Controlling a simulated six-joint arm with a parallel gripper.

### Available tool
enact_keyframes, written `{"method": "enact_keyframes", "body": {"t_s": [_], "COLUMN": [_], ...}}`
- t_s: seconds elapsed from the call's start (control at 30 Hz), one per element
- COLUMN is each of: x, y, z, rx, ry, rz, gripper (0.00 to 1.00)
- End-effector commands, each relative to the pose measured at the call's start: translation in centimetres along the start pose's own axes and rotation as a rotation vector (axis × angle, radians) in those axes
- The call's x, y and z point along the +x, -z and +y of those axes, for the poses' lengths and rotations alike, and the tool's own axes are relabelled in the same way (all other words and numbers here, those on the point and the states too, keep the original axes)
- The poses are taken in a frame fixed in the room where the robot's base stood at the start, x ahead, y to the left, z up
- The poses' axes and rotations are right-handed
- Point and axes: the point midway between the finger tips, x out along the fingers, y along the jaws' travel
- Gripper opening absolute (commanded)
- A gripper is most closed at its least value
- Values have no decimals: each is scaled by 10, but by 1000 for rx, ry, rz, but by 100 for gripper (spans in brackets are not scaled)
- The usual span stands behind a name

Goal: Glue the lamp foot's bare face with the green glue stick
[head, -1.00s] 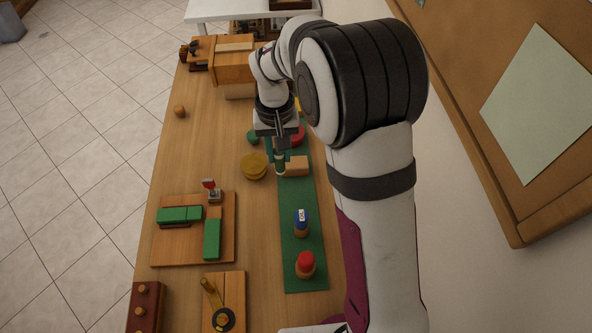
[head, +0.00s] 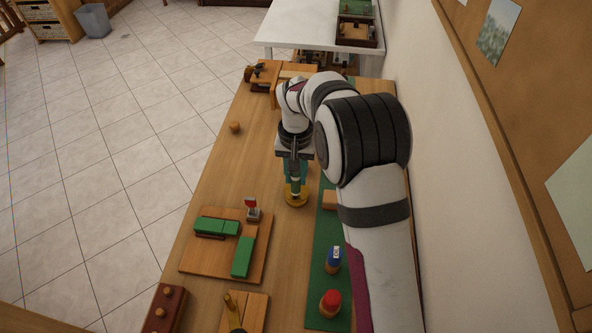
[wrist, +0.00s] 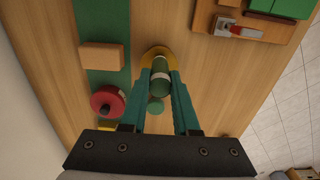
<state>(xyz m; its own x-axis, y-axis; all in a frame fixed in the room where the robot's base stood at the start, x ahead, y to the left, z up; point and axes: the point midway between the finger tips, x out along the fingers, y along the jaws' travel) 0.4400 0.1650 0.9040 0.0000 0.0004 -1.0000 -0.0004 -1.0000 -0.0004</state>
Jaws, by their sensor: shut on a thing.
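A yellow disc (head: 297,200), which I take to be the lamp foot, lies flat on the wooden bench left of the green mat. It also shows behind the fingertips in the wrist view (wrist: 148,54). My gripper (head: 294,174) points down over the disc, its teal fingers (wrist: 160,82) shut on the green glue stick (wrist: 160,63). The stick (head: 295,185) is about upright, its lower end over the disc. I cannot tell whether it touches the face. The fingers and the stick hide part of the disc.
A board (head: 205,262) with green blocks and a red-handled clamp (head: 252,208) is at left.

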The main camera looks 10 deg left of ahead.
Motion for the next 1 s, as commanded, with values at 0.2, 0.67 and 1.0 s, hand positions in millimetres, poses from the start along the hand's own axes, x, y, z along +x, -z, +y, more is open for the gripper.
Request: {"method": "enact_keyframes", "body": {"t_s": [0.2,0.67,1.0], "x": [0,2,7], "y": [0,0,0], "z": [0,0,0], "rx": [0,0,0], "ry": [0,0,-1], "rz": [0,0,-1], "gripper": [0,0,0]}}
